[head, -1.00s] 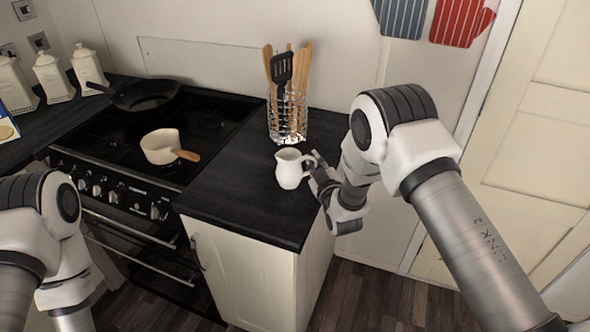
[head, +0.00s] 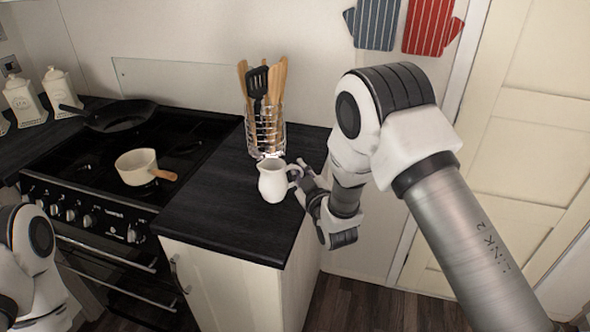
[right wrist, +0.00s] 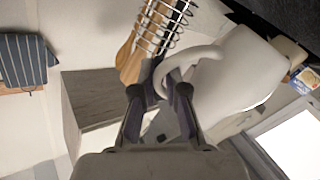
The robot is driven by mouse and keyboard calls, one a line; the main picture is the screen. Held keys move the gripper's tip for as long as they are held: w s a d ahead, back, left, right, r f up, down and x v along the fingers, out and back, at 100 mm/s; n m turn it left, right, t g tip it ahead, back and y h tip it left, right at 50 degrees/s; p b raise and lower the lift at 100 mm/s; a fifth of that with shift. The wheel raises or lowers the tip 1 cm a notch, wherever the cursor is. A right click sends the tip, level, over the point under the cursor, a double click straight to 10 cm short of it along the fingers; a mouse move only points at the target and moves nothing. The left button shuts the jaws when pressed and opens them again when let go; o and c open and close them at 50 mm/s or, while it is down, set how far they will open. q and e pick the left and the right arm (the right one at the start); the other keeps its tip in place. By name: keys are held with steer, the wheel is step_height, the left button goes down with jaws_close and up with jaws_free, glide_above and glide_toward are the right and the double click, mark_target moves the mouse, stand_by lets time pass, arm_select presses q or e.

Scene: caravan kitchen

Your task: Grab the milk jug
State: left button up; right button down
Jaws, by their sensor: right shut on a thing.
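The milk jug (head: 271,183) is small, white and upright, at the right part of the dark worktop, in front of the wire utensil holder. Its handle faces right, towards my right gripper (head: 302,172). My right gripper is shut on the handle. In the right wrist view the fingertips (right wrist: 160,92) close on the curved handle, and the white jug body (right wrist: 235,78) fills the upper right. I cannot tell whether the jug's base touches the worktop. Part of my left arm shows at the lower left of the head view; its gripper is out of view.
The utensil holder (head: 265,132) with wooden tools and a black spatula stands just behind the jug. A cream saucepan (head: 137,167) and a black frying pan (head: 120,116) are on the hob to the left. The worktop (head: 215,215) is clear left of the jug.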

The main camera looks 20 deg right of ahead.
steer(key=s+d+r+b, duration=0.1)
steer(key=s+b, duration=0.2)
steer(key=s, duration=0.9)
steer(key=shift+s+d+r, duration=0.15)
steer(key=shift+s+d, duration=0.05)
steer(key=shift+s, duration=0.05)
